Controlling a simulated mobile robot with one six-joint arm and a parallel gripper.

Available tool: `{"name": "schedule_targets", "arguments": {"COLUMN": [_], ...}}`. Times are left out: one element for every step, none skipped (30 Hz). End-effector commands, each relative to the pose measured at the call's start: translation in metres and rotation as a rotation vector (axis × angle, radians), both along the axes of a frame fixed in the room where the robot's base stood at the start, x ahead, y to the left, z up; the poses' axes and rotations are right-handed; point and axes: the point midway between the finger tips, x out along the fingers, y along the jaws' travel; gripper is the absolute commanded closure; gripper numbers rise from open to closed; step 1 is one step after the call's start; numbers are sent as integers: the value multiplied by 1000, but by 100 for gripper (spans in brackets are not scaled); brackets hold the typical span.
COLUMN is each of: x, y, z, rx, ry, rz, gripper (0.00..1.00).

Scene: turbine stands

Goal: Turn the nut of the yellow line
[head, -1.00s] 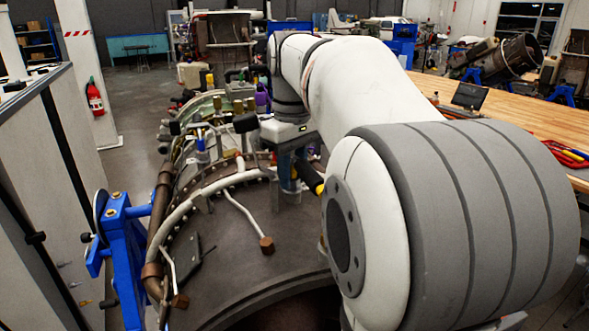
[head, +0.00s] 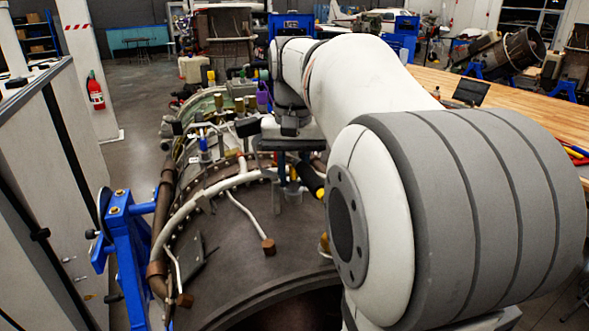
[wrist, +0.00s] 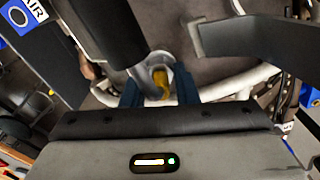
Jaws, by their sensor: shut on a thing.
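The yellow part (wrist: 163,82) of the line shows in the wrist view inside a grey, rounded fitting, between my gripper's two blue fingers. My gripper (wrist: 160,92) is shut around this fitting, which I take to be the nut; its faces are mostly hidden by the fingers. In the head view my gripper (head: 285,180) points down onto the engine casing, partly behind my arm. A small yellow spot (head: 320,193) shows just right of it, at the end of a dark cylinder.
The engine casing (head: 240,245) carries white pipes (head: 205,200), several fittings and a dark cylinder (wrist: 100,30) close to the fingers. A dark bracket (wrist: 250,35) stands at upper right in the wrist view. A blue stand (head: 125,255) is at the left, a wooden bench (head: 540,110) at the right.

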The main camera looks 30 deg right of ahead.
Motion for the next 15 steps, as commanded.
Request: {"name": "schedule_targets", "arguments": {"x": [1, 1, 1, 1, 1, 1, 1, 1, 1, 1, 1, 1, 1, 1, 1], "y": [0, 0, 0, 0, 0, 0, 0, 0, 0, 0, 0, 0, 0, 0, 0], "z": [2, 2, 2, 2, 2, 2, 2, 2, 2, 2, 2, 2, 2, 2, 2], "rx": [-1, -1, -2, -2, -2, -2, -2, -2, -2, -2, -2, -2, -2, -2, -2], "ry": [-5, -5, -6, -6, -6, -6, -6, -6, -7, -7, -7, -7, -7, -7, -7], "rz": [-19, -31, -44, -53, -61, -71, -76, -81, -86, -89, -92, -94, -95, -96, -97], "gripper": [96, 96, 96, 96, 96, 96, 96, 96, 96, 96, 96, 96, 96, 96, 96]}}
